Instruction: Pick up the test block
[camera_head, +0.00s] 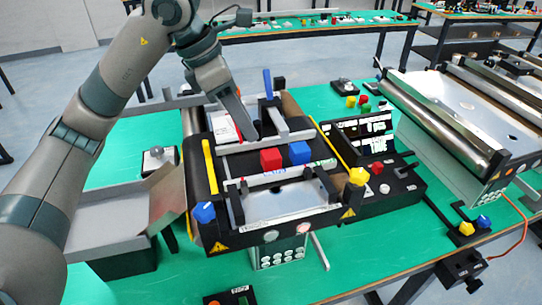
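A red block (271,160) and a blue block (300,152) sit side by side on the mini conveyor (201,179) in the middle of the green table. The picture does not show which of them is the test block. My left gripper (250,133) reaches down from the upper left, with its tip just behind and left of the red block, apart from it. Its fingers overlap in this view, so I cannot tell whether they are open or shut. No block shows in it. My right gripper is out of view.
A grey tray (108,222) stands left of the conveyor. A black control box (385,186) with buttons and a display stands to its right. A larger roller conveyor (440,115) is further right. Bare green table (370,245) lies at the front right.

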